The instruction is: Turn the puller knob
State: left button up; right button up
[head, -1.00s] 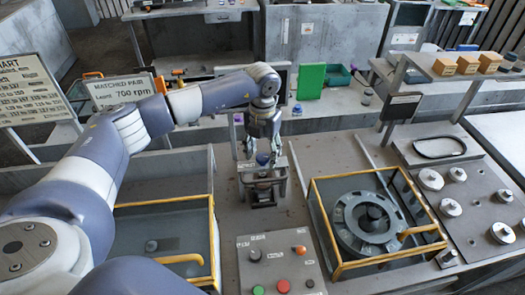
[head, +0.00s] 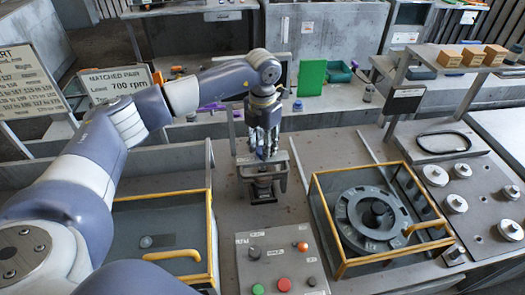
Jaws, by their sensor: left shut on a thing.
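The puller (head: 262,188) is a small dark metal frame standing on the bench, in the middle of the head view. Its knob (head: 265,154), dark blue, sits at the top and is partly hidden by the fingers. My left gripper (head: 264,150) points down from above and is shut on the knob. My left arm comes in from the left and bends down over the puller. My right gripper does not show.
A yellow-framed guard (head: 345,268) with a round rotor (head: 372,215) stands to the right. Another yellow-framed box (head: 178,254) stands to the left. A control panel (head: 279,265) with buttons lies in front. Metal weights (head: 456,203) sit at the far right.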

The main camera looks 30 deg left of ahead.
pick_arm(q)
jog(key=m+b, duration=0.4)
jog(key=shift+f+m, duration=0.15)
jog(key=shift+m, duration=0.25)
jog(key=m+b, duration=0.3)
jog(key=m, duration=0.1)
jog(key=m+b, duration=0.2)
jog(key=m, duration=0.3)
jog(key=shift+r+m+b, duration=0.15)
jog(key=shift+m+b, duration=0.15)
jog(key=shift+m, duration=0.85)
jog(key=shift+r+m+b, duration=0.1)
jog(key=shift+m+b, duration=0.2)
jog(key=shift+m, duration=0.85)
jog(key=o, duration=1)
jog(key=shift+o, duration=0.2)
